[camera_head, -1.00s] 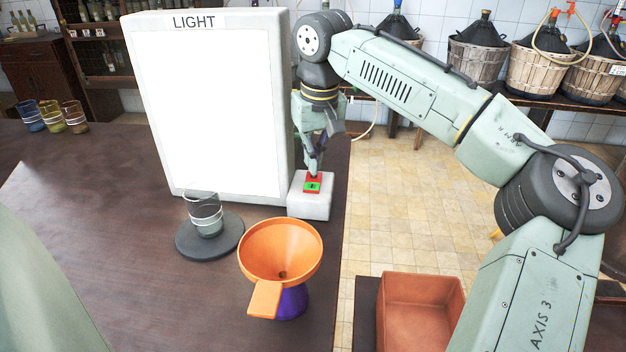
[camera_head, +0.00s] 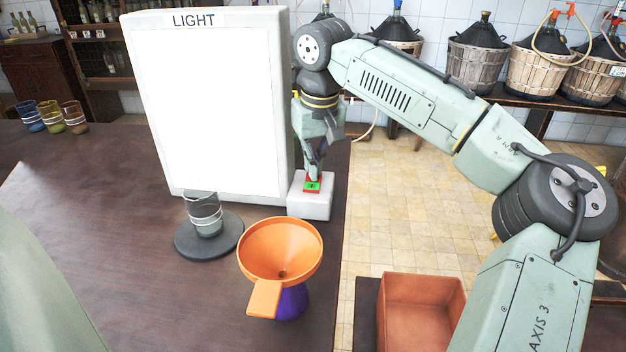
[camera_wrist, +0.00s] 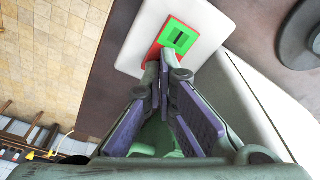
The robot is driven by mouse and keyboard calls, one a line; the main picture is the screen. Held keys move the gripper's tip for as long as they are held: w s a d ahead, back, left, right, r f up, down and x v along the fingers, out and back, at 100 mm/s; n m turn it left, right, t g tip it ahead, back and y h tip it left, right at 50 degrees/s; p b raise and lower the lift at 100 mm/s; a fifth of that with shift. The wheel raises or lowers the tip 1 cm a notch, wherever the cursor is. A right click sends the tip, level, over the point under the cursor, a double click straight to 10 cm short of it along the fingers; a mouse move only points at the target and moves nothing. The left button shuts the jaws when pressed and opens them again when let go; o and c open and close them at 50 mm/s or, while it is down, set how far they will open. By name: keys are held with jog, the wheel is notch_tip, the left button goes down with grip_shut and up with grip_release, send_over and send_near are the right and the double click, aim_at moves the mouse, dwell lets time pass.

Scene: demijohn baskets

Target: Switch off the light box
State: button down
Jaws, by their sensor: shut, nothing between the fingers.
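The light box (camera_head: 207,112) stands on the table with its white panel glowing bright. Its switch block (camera_head: 309,203) is a white box at the panel's lower right, with a green and red rocker (camera_head: 312,187) on top. My gripper (camera_head: 314,176) points down at the rocker, fingers closed and empty. In the wrist view, the closed fingertips (camera_wrist: 164,64) are at the red part of the rocker, and the green part (camera_wrist: 179,37) with its dark mark shows beyond them. The fingers partly hide the red part. I cannot tell whether they touch it.
A glass on a dark round stand (camera_head: 187,245) is in front of the panel. An orange funnel (camera_head: 262,240) on a purple base stands nearer. Several coloured glasses (camera_head: 52,117) are at the left. The table's right edge is close to the switch block; a terracotta bin (camera_head: 421,315) is beyond it.

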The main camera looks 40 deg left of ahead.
jog(key=shift+f, duration=0.15)
notch_tip(320, 180, up, 7)
jog(key=p, duration=0.6)
jog(key=shift+p, duration=0.4)
dwell(0.4)
